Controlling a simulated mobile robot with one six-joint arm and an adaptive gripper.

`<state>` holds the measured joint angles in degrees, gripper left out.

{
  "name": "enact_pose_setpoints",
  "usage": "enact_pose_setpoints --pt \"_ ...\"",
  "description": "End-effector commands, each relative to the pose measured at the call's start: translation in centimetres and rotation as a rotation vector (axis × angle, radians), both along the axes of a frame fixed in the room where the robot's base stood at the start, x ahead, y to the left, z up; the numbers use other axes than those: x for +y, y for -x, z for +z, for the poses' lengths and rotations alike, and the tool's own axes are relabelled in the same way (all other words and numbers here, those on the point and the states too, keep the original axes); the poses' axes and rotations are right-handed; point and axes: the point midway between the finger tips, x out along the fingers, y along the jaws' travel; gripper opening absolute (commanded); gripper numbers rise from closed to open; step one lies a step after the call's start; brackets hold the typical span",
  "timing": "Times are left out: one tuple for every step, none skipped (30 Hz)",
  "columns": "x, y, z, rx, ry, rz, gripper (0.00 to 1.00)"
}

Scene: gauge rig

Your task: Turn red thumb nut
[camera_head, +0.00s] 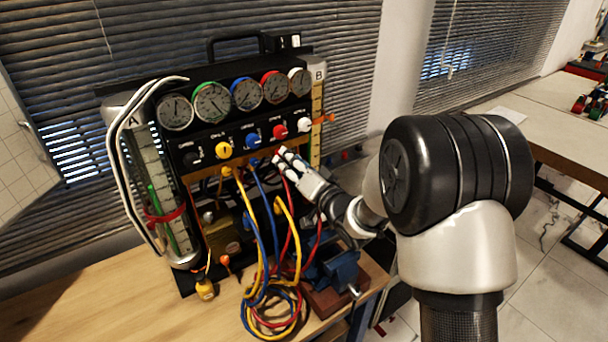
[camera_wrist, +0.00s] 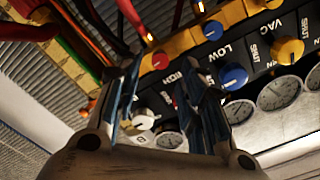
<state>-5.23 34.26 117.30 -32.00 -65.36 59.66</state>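A small red nut (camera_wrist: 160,60) shows in the wrist view, low on the panel where a red hose runs. It lies between my fingertips in the picture; I cannot tell whether they touch it. My gripper (camera_wrist: 163,66) is open, one finger on each side of the gap. In the head view, my gripper (camera_head: 287,158) is at the panel's lower right edge and hides much of the nut's area. A larger red knob (camera_head: 280,131) sits above it, beside a blue knob (camera_head: 252,140) and a white knob (camera_head: 304,125).
Yellow, blue and red hoses (camera_head: 289,237) hang below the panel and coil on the wooden bench (camera_head: 90,308). A blue vise (camera_head: 335,270) stands below my gripper. Several round gauges (camera_head: 212,102) line the panel top. A tube with a red band (camera_head: 165,214) stands left.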

Motion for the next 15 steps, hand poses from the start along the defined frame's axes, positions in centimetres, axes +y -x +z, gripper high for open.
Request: enact_pose_setpoints --pt "-0.8 1.0 0.0 0.002 0.001 -0.004 0.37" --pt "-1.2 1.5 0.0 0.001 0.001 -0.003 0.37" --pt "-1.7 2.2 0.0 0.001 0.001 -0.004 0.37" --pt "-2.1 2.8 0.0 0.001 0.001 -0.004 0.37" --pt "-2.4 3.3 0.0 0.0 0.001 -0.004 0.37" --pt "-2.8 3.9 0.0 0.001 0.001 -0.003 0.37" --pt "-3.1 4.4 0.0 0.001 0.0 -0.004 0.37" --pt "-3.4 4.7 0.0 0.0 0.0 -0.003 0.37" --pt "-3.7 5.2 0.0 0.0 0.0 -0.003 0.37" --pt "-3.9 5.5 0.0 0.0 0.001 -0.002 0.37" --pt "-4.0 5.8 0.0 -0.001 0.001 -0.001 0.37" --pt "-4.2 6.1 0.0 -0.001 0.001 -0.001 0.37" --pt "-4.3 6.3 0.0 -0.001 0.001 -0.001 0.37" --pt "-4.4 6.4 0.0 -0.001 0.001 -0.001 0.37" --pt "-4.5 6.6 0.0 -0.001 0.001 -0.001 0.37"
